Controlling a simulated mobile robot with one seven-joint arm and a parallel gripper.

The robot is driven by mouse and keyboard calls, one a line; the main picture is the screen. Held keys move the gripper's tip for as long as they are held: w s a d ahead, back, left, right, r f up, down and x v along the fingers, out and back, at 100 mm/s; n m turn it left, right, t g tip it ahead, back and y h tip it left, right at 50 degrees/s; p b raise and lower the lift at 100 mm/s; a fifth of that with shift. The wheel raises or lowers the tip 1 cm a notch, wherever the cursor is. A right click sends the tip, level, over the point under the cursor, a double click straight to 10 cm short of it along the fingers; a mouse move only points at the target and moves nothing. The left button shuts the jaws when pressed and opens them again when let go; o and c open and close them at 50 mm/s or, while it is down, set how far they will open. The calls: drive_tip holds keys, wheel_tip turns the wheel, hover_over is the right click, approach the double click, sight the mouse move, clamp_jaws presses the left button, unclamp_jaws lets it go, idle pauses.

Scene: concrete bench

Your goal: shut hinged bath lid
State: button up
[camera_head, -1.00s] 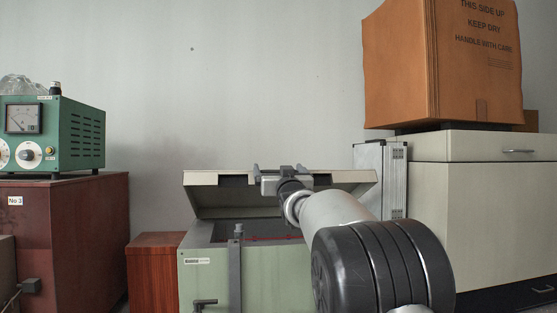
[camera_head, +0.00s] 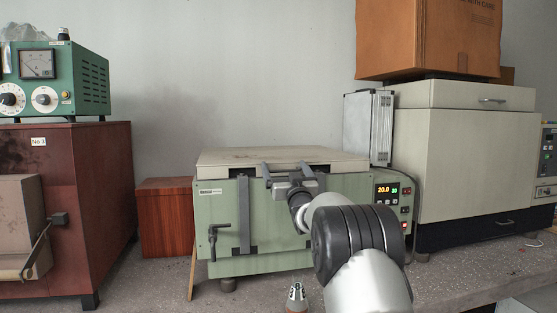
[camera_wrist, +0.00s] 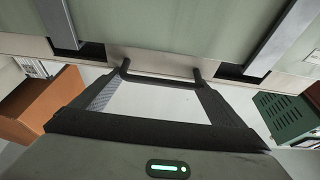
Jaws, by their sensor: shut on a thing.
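The bath (camera_head: 270,225) is a light green box on the bench, with a small controller at its right side. Its cream hinged lid (camera_head: 240,157) lies about level over the bath's top, its stained upper face showing. Whether a thin gap is left under its front edge cannot be told. My gripper (camera_head: 288,177) is at the middle of the lid's front edge, shut on the lid's handle. In the wrist view the dark bar handle (camera_wrist: 160,79) stands off the cream lid edge, above the green front.
A red-brown cabinet (camera_head: 85,200) with a green meter box (camera_head: 60,80) stands left. A wooden box (camera_head: 165,220) is beside the bath. A silver case (camera_head: 368,128) and cream cabinet (camera_head: 465,160) stand right. A small cone-shaped thing (camera_head: 296,297) is in front.

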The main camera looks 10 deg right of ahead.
drive_tip(key=shift+w+d+f, duration=0.1)
drive_tip(key=shift+d+f, duration=0.1)
drive_tip(key=shift+f, duration=1.2)
drive_tip(key=o, duration=1.2)
drive_tip(key=shift+r+t, duration=0.15)
drive_tip(key=shift+t, duration=0.15)
drive_tip(key=shift+s, duration=0.3)
drive_tip(key=v, duration=1.7)
drive_tip(key=shift+a, duration=0.1)
